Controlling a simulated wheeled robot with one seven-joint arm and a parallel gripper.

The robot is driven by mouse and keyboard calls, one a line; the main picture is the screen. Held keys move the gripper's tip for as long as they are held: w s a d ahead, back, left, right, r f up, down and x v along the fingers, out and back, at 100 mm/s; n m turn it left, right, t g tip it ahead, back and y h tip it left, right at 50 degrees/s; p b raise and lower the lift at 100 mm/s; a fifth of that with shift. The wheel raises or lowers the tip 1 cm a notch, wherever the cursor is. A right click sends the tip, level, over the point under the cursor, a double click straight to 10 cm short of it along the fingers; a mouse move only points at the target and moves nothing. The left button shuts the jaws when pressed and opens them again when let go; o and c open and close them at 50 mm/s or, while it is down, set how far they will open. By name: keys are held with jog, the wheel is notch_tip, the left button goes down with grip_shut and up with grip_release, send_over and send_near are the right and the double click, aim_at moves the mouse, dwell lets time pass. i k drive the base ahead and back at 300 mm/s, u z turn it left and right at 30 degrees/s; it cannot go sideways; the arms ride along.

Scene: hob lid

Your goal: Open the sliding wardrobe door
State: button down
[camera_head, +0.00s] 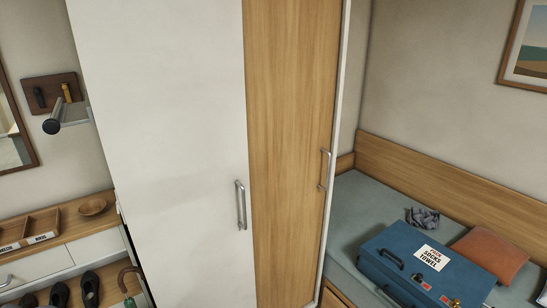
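The wardrobe fills the middle of the head view. Its white door (165,130) is on the left and has an upright metal bar handle (240,205) near its right edge. Its wood-grain door (290,120) is on the right and has a similar handle (325,170) near its right edge. The two doors meet or overlap, and no gap into the inside shows. The lower part of the white door is cut off by the frame. My gripper is not in view.
Right of the wardrobe is a bed (350,205) with a blue suitcase (425,265), an orange cushion (490,253) and a crumpled grey cloth (422,217). On the left are a low cabinet (88,245) with a bowl (92,207), shoes (90,290) and a wall-hook board (50,90).

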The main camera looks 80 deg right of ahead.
aim_at(291, 47)
jog(key=k, duration=0.1)
jog(key=z, duration=1.85)
jog(key=i, duration=0.4)
jog(key=u, duration=0.2)
